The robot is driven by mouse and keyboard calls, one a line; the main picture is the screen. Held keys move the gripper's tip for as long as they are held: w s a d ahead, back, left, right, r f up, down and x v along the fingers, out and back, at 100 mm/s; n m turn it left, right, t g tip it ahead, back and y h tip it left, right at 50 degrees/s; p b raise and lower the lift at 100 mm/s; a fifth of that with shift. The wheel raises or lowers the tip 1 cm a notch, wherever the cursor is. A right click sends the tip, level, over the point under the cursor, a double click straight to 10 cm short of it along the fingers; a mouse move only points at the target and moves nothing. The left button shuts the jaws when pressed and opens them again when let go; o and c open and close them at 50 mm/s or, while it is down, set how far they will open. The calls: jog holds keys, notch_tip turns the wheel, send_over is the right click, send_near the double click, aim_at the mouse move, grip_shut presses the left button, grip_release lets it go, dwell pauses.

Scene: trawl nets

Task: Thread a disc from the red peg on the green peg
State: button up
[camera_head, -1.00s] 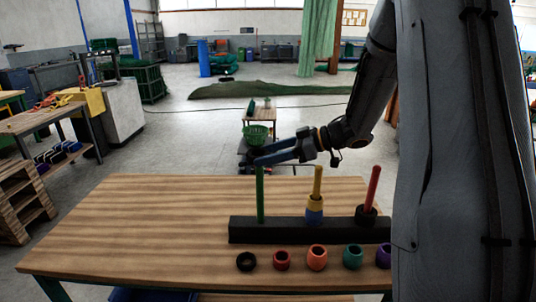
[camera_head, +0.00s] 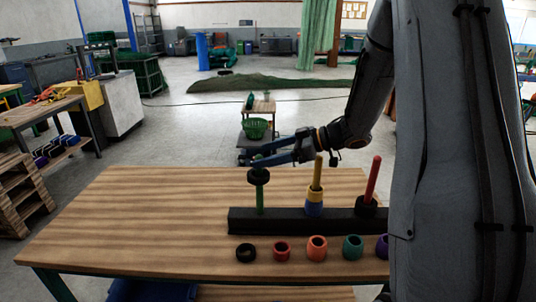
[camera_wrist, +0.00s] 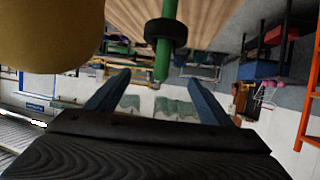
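A black disc (camera_head: 258,176) is around the green peg (camera_head: 260,198), high on it, well above the black base (camera_head: 290,222). The disc (camera_wrist: 166,32) and green peg (camera_wrist: 162,66) also show in the wrist view, with the peg's tip sticking out past the disc. My gripper (camera_head: 254,161) is at the top of the green peg. In the wrist view its fingers (camera_wrist: 157,95) are spread on either side of the tip, apart from the disc. The red peg (camera_head: 373,180) has another black disc (camera_head: 366,206) at its foot.
Several loose rings, including a black one (camera_head: 246,252) and an orange one (camera_head: 317,248), lie in front of the base. The left of the wooden table (camera_head: 140,225) is clear.

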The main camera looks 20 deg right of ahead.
jog(key=b+v, duration=0.1)
jog(key=v, duration=0.6)
jog(key=shift+s+d+b, duration=0.2)
jog(key=shift+d+b, duration=0.15)
jog(key=shift+r, duration=0.2)
dwell(0.6)
jog(key=w+m+t+h, duration=0.5)
jog(key=w+m+h, duration=0.1)
jog(key=w+h, duration=0.15)
jog(key=s+a+f+m+g+h, duration=0.1)
jog(key=s+a+f+m+g, duration=0.1)
jog(key=s, duration=0.7)
jog(key=s+a+f+m+g+h, duration=0.2)
jog(key=s+f+g, duration=0.3)
jog(key=s, duration=0.4)
jog(key=s+a+f+m+g+h, duration=0.1)
jog(key=s+a+f+m+g, duration=0.1)
jog(key=s, duration=0.7)
jog(key=shift+s+a+f+g, duration=0.4)
jog(key=shift+a+f+g, duration=0.55)
jog(key=shift+f, duration=0.85)
jog(key=shift+a, duration=0.15)
jog(key=shift+c, duration=0.6)
